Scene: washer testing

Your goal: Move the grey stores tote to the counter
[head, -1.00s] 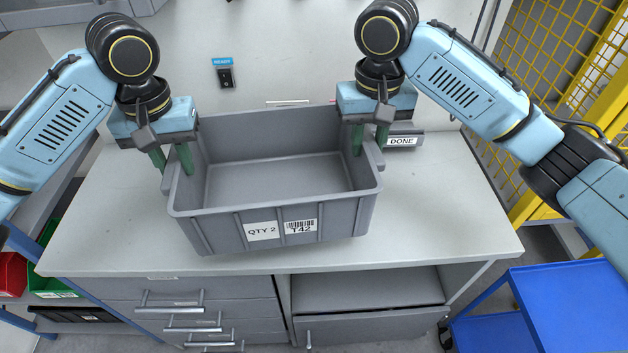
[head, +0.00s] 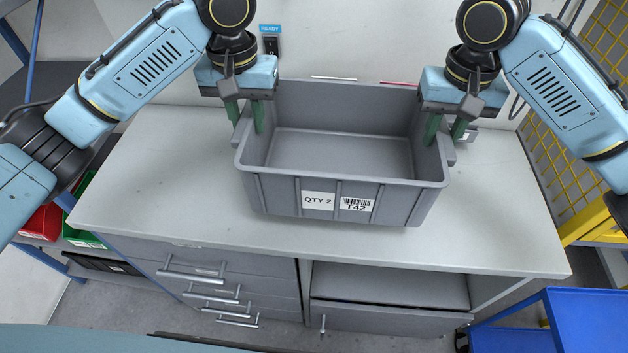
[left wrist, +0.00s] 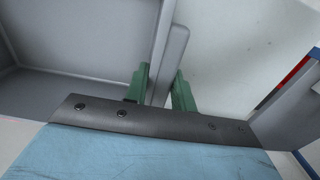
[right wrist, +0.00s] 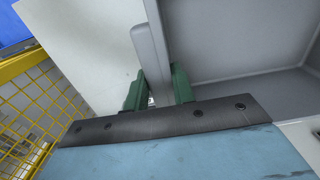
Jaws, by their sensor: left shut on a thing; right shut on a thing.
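The grey stores tote (head: 271,193) is over the counter (head: 150,190) in the head view, upright, empty inside, with a "QTY 2" label and a "T42" barcode label on its front. My left gripper (head: 245,115) is shut on the tote's left wall; in the left wrist view its green fingers (left wrist: 158,90) straddle the rim. My right gripper (head: 447,130) is shut on the tote's right wall; in the right wrist view its fingers (right wrist: 159,90) straddle that rim. I cannot tell whether the tote's base touches the counter.
A grey block (head: 467,134) stands behind my right gripper. Drawers (head: 215,280) and an open shelf (head: 390,285) are below. A blue cart (head: 590,315) and yellow mesh fence (head: 565,170) are at right.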

